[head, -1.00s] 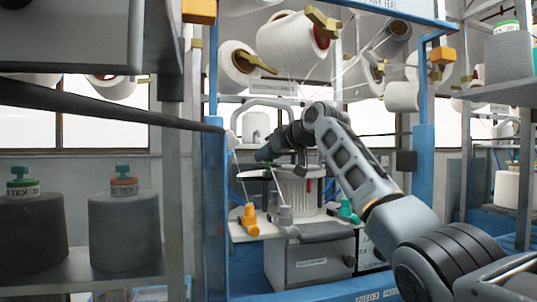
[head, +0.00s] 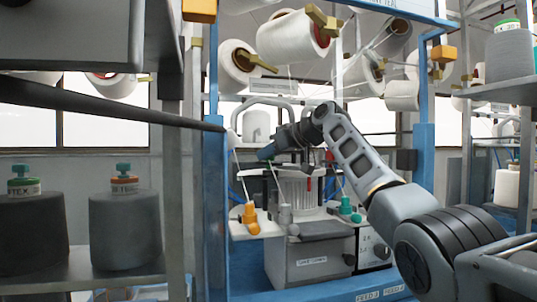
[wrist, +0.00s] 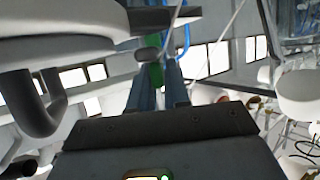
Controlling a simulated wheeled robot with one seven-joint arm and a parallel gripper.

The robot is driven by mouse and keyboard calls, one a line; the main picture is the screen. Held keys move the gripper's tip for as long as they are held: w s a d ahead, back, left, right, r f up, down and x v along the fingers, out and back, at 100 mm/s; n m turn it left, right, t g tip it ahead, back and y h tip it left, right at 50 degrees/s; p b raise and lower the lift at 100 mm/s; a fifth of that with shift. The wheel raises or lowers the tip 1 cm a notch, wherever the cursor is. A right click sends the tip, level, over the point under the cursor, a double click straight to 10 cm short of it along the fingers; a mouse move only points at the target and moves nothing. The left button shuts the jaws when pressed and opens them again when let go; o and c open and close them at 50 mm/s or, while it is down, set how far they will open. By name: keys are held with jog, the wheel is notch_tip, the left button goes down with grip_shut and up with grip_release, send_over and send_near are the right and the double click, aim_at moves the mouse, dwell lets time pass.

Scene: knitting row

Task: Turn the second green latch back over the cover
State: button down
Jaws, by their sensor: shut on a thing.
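My gripper (head: 267,152) is above the left side of the small knitting machine (head: 297,190), its blue fingers pointing left and down. In the wrist view my two blue fingers (wrist: 159,90) are close together around a green piece (wrist: 155,74), which looks like the green latch. The latch shows only partly between the fingertips. In the head view my gripper and wrist hide most of that spot, so how far the latch is turned cannot be told. I cannot make out the cover's edge clearly.
A grey box (head: 310,262) is in front. Blue posts (head: 214,200) flank the machine, and white yarn cones (head: 285,38) hang above. Thin yarns run down nearby.

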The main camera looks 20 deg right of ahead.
jog(key=shift+n+g+y, duration=0.9)
jog(key=shift+n+y, duration=0.2)
jog(key=shift+n, duration=0.1)
jog(key=c, duration=1.2)
grip_release()
jog(key=shift+b+v, duration=1.6)
jog(key=shift+v, duration=2.3)
jog(key=shift+o, duration=0.5)
jog(key=shift+d+f, duration=0.1)
